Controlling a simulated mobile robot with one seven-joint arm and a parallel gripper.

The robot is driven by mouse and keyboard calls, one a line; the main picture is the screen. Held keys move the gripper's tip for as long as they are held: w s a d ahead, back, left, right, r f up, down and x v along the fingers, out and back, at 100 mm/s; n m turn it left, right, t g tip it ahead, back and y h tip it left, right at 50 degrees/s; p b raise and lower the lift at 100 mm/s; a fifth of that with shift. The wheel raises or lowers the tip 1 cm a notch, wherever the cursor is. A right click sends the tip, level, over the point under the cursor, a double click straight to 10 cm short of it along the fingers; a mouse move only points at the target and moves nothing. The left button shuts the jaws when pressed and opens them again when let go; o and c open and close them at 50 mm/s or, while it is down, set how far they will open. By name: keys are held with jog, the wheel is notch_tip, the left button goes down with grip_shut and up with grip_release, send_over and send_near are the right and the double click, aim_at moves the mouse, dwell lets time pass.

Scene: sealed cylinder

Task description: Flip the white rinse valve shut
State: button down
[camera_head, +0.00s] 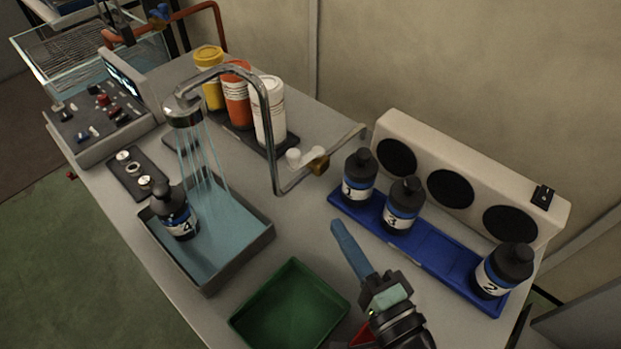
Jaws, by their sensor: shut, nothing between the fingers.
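The white rinse valve handle (294,157) sits beside a brass fitting (318,161) on the metal rinse pipe (269,130), at the foot of the tap. Water streams (205,165) fall from the shower head (183,110) into the grey rinse tray (255,245), which holds water and a dark bottle marked 4 (175,212). My gripper (338,228) has blue fingers, shut together and empty. It is in front of and to the right of the valve, apart from it, near the left end of the blue bottle rack.
Bottles 1 (358,176), 3 (402,205) and 2 (503,270) stand on the blue rack (440,246), before a beige panel (400,125). A green tray (292,305) lies left of my arm. Yellow, orange and white containers (268,110) stand behind the pipe.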

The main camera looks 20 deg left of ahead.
jog(key=p+x, duration=0.1)
jog(key=x, duration=1.3)
jog(key=shift+a, duration=0.35)
jog(key=shift+w+a+b, duration=0.2)
jog(key=shift+a+b, duration=0.25)
jog(key=shift+a, duration=0.4)
jog(key=shift+w+a+b, duration=0.25)
jog(key=shift+a+b, duration=0.15)
jog(key=shift+a, duration=0.55)
send_near(293, 161)
jog(key=s, duration=0.2)
jog(key=s+b, duration=0.1)
jog(key=shift+d, duration=0.3)
